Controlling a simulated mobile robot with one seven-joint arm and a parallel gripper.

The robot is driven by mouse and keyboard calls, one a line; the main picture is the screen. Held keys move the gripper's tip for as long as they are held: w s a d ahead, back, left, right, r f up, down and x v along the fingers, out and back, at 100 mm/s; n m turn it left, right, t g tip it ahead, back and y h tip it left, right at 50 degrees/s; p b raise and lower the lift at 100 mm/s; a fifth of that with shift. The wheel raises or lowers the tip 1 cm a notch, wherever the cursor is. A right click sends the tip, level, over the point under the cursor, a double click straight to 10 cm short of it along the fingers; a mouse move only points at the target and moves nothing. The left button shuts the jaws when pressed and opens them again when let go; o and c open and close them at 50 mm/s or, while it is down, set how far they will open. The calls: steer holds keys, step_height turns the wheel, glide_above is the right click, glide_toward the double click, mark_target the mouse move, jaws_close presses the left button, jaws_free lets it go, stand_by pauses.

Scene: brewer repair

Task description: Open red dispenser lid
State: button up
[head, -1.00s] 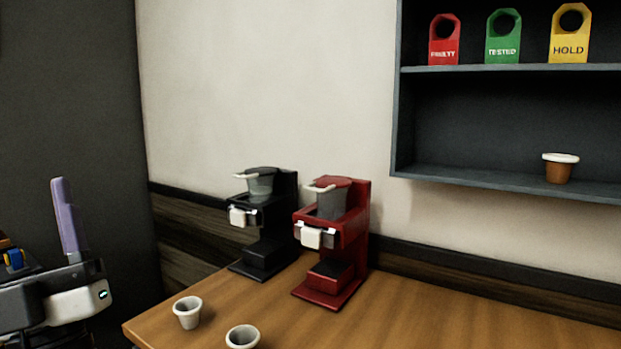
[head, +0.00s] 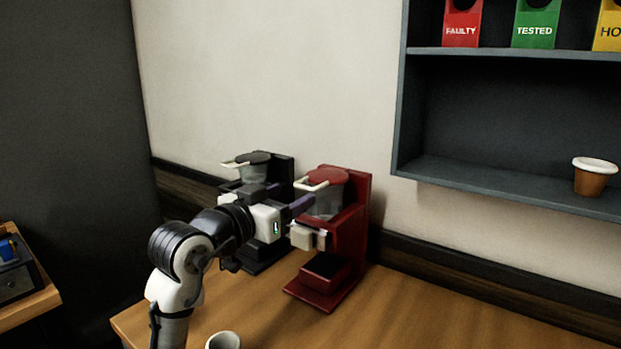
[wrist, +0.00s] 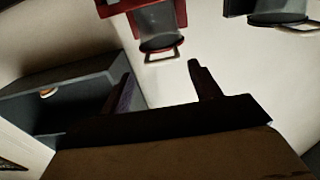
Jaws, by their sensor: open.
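The red dispenser (head: 350,238) stands on the table against the wall in the head view. Its red lid (head: 328,174) lies flat over the clear hopper (head: 326,203), with a pale handle (head: 312,186) sticking out at the front left. My gripper (head: 302,205) is in front of the hopper, a little below the handle. In the wrist view, which is turned over, the handle (wrist: 165,56) lies above the two spread fingers of my gripper (wrist: 162,82). The gap between them is empty, and the handle is apart from them.
A black dispenser (head: 272,165) stands close on the left, partly hidden by my arm. A white cup (head: 223,341) is at the table's front edge. The right of the table is clear.

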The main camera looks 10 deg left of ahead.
mark_target(303, 187)
steer(key=p+x, duration=0.2)
steer(key=x, duration=0.5)
steer(key=shift+w, duration=0.2)
steer(key=c, duration=1.1)
steer(key=shift+d, duration=0.1)
steer(key=shift+c, duration=0.2)
steer(key=shift+r, duration=0.15)
